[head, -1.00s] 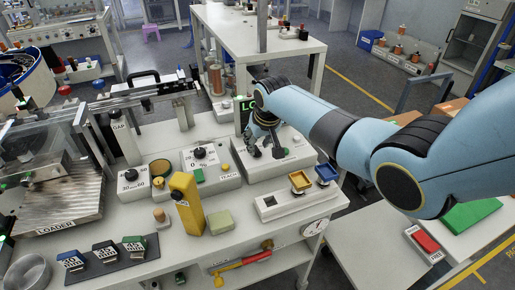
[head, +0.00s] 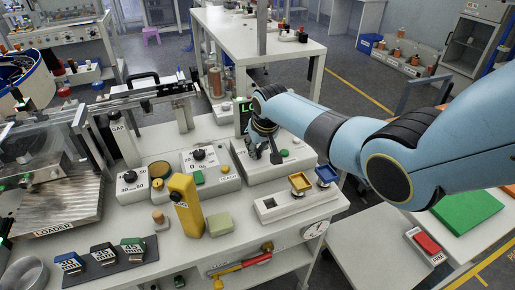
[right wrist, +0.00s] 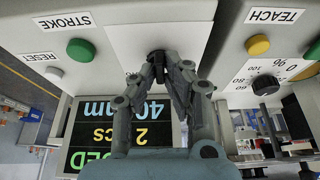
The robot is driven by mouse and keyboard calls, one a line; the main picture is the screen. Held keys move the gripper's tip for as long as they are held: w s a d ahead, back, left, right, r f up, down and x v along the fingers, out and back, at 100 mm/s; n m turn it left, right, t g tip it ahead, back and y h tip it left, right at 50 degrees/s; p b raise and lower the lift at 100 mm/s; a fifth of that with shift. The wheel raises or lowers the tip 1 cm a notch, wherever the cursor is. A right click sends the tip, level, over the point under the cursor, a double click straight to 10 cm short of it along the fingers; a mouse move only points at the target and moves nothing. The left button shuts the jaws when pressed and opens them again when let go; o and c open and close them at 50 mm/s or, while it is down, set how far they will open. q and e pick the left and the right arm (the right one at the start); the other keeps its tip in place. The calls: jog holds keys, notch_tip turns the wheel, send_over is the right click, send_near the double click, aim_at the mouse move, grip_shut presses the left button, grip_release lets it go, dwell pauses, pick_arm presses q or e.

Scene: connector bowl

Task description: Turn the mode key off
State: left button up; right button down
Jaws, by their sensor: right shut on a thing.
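The mode key is a small dark piece (right wrist: 157,60) on a white panel plate in the right wrist view. My right gripper (right wrist: 162,68) has its fingertips closed around it, at the panel face. In the head view my right gripper (head: 266,156) is over the white control box (head: 290,164), and the key itself is hidden behind the fingers. My left gripper is in neither view.
A green button (right wrist: 81,50) labelled STROKE and a yellow button (right wrist: 258,45) labelled TEACH flank the plate. A lit display (right wrist: 120,130) sits below it. On the bench, a yellow bottle-like block (head: 186,205) and a tray with yellow and blue pieces (head: 300,202) stand nearby.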

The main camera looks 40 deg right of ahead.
jog(key=shift+d+n+y, duration=0.1)
jog(key=shift+n+y, duration=0.3)
jog(key=shift+n, duration=0.7)
jog(key=shift+n+y, duration=0.3)
jog(key=shift+n, duration=0.5)
jog(key=shift+d+n+y+b, duration=0.1)
jog(key=shift+n+y+b, duration=0.4)
jog(key=shift+n, duration=0.6)
jog(key=shift+n+y+b, duration=0.5)
jog(key=shift+n+b, duration=0.35)
jog(key=shift+n, duration=0.55)
jog(key=c, duration=1.4)
grip_release()
